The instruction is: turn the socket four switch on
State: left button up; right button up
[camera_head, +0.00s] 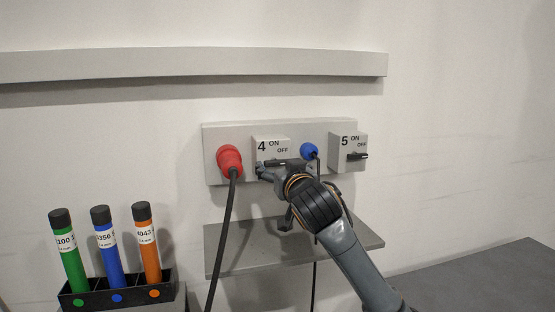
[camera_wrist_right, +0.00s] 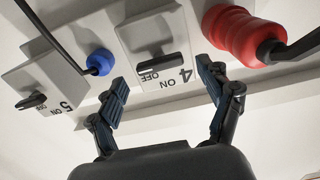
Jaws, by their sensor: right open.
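The socket four switch box (camera_head: 270,144) is on the grey wall panel, marked 4, ON and OFF. Its dark bar knob (camera_head: 284,162) lies roughly horizontal; the knob also shows in the right wrist view (camera_wrist_right: 155,62). My right gripper (camera_head: 274,174) is in front of and just below this box, partly covering it. In the right wrist view its two fingers (camera_wrist_right: 163,80) are spread apart, with the switch box beyond and between them and nothing held. Contact with the knob is not visible. My left gripper is not in view.
A red plug (camera_head: 229,160) with a cable is left of the switch, and a blue plug (camera_head: 309,151) is right of it. Switch box 5 (camera_head: 348,143) is farther right. A grey shelf (camera_head: 225,257) is below. A rack (camera_head: 120,292) with three tubes stands lower left.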

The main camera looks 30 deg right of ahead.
aim_at(276, 163)
jog(key=shift+x, duration=1.2)
jog(key=c, duration=1.2)
jog(key=shift+o, duration=0.2)
